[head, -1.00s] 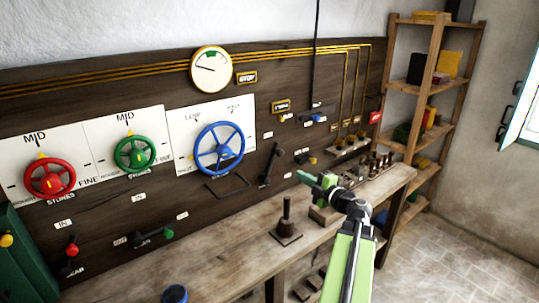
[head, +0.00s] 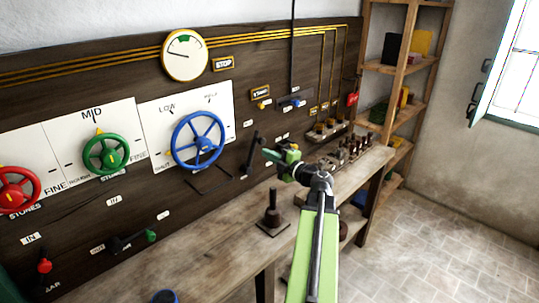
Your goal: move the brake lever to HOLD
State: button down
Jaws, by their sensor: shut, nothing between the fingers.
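My gripper (head: 271,156) is in the middle of the head view, its green fingers shut and empty. It points left toward the dark board. A black lever (head: 252,153) is on the board just left of the fingertips, tilted with its top to the right. Whether the fingers touch it I cannot tell. It may be the brake lever; the small labels around it are too small to read, and I cannot make out HOLD. A lever with a green knob (head: 151,236) lies near level at the lower left, and a lever with a red knob (head: 44,266) is left of it.
A blue handwheel (head: 199,143), a green handwheel (head: 106,154) and a red handwheel (head: 14,190) are on the board. A dark post on a square base (head: 272,217) stands on the bench (head: 205,257) below my gripper. Several weights (head: 355,146) stand further right. Shelves (head: 399,69) are beyond.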

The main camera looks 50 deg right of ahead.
jog(key=w+d, duration=0.4)
jog(key=w, duration=0.3)
jog(key=shift+d+f+b, duration=0.2)
jog(key=shift+f+b, duration=0.2)
jog(key=shift+f, duration=0.05)
jog(key=shift+w, duration=0.2)
